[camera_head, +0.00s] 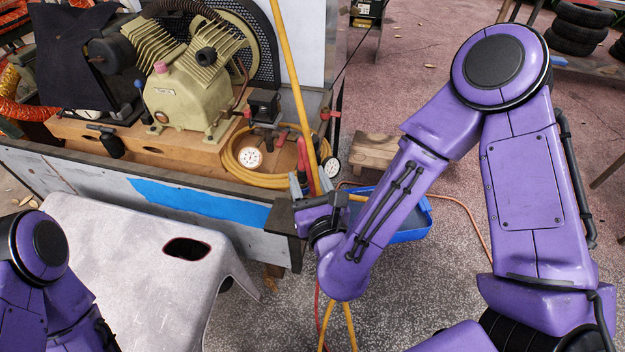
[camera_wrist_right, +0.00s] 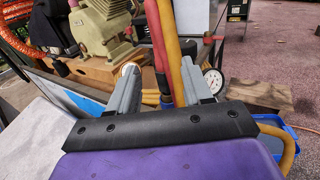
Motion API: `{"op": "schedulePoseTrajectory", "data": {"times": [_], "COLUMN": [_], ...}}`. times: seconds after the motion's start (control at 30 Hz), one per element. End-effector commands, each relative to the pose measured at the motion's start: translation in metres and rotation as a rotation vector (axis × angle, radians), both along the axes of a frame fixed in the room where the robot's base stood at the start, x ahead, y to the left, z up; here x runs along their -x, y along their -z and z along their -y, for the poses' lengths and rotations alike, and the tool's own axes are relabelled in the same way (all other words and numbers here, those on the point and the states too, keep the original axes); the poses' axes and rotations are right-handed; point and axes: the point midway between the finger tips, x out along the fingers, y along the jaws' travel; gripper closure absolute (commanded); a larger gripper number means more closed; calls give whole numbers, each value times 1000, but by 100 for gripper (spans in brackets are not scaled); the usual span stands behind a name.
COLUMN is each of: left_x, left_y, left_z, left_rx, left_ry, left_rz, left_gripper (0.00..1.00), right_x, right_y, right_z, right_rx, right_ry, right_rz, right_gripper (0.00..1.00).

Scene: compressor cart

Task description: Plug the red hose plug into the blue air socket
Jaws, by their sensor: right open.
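A slim red piece (camera_head: 302,153), which looks like the red hose plug, stands upright beside the cart's front corner. It also shows in the right wrist view (camera_wrist_right: 157,45). A yellow hose (camera_head: 291,85) runs steeply up right beside it. My right gripper (camera_head: 306,184) is open, its two grey fingers on either side of the red piece and the yellow hose in the wrist view. Whether a finger touches either one I cannot tell. I cannot make out the blue air socket; my arm and gripper hide part of that area. Only my left arm shows, its gripper out of frame.
The compressor (camera_head: 188,98) stands on the cart beside a coiled yellow hose (camera_head: 238,172) and gauges (camera_head: 250,158). Blue tape (camera_head: 200,200) marks the cart's side. A blue tray (camera_head: 415,228) lies behind my right forearm. A grey stool (camera_head: 130,250) stands in front.

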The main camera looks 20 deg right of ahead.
Motion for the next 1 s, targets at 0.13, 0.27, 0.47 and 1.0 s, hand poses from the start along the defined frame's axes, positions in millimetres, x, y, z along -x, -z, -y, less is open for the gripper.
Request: {"op": "schedulePoseTrajectory", "data": {"times": [0.13,0.27,0.47,1.0], "left_x": [0,0,0,0], "left_y": [-30,-36,-36,-106], "left_z": [0,0,0,0], "left_rx": [0,1,1,1], "left_ry": [0,0,0,0], "left_rz": [0,-1,-1,-1], "left_gripper": [57,57,57,57], "right_x": [19,30,33,-5], "right_y": [-7,-4,-1,-92], "right_z": [-3,-3,-2,30], "right_rx": [2,0,-4,-35], "right_ry": [-8,-6,-3,223], "right_rz": [-2,0,0,44], "right_gripper": [50,50,50,100]}}
